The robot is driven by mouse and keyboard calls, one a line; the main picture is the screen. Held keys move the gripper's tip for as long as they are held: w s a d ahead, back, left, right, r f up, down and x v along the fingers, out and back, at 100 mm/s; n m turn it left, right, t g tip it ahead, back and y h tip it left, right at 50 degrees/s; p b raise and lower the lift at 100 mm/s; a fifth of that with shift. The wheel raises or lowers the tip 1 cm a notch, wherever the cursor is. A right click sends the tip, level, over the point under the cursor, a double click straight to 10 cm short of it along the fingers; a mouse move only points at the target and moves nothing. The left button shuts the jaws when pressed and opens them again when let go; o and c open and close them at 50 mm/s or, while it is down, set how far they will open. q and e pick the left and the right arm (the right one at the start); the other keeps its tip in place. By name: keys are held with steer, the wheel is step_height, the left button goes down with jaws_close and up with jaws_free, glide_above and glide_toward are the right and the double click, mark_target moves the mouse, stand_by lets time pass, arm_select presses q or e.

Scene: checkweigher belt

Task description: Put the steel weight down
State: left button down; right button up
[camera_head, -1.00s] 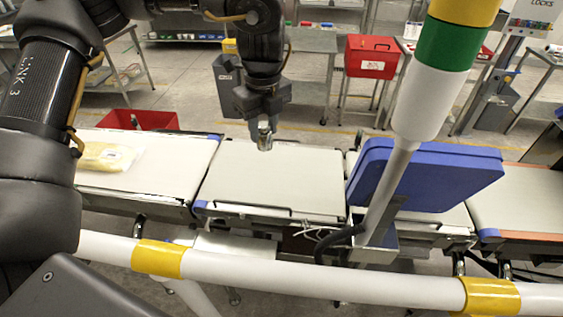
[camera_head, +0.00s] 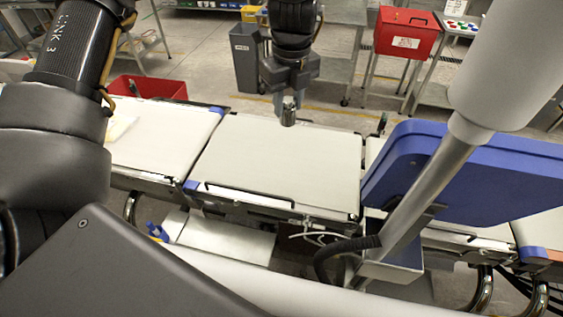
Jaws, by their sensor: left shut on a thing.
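The steel weight (camera_head: 288,116) is a small grey metal cylinder. My left gripper (camera_head: 286,96) is shut on its upper part, pointing down, over the far edge of the middle belt section (camera_head: 280,160). The weight hangs upright at the far side of that pale belt; I cannot tell whether its base touches the belt. The fingers hide the top of the weight. My right gripper is not in view.
A blue display box (camera_head: 455,180) on a grey post stands at right, near the belt. A white pole (camera_head: 505,65) crosses the upper right. A red bin (camera_head: 150,88) stands behind the left belt. The middle belt is bare.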

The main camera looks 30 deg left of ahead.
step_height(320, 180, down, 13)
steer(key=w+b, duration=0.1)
steer(key=b, duration=1)
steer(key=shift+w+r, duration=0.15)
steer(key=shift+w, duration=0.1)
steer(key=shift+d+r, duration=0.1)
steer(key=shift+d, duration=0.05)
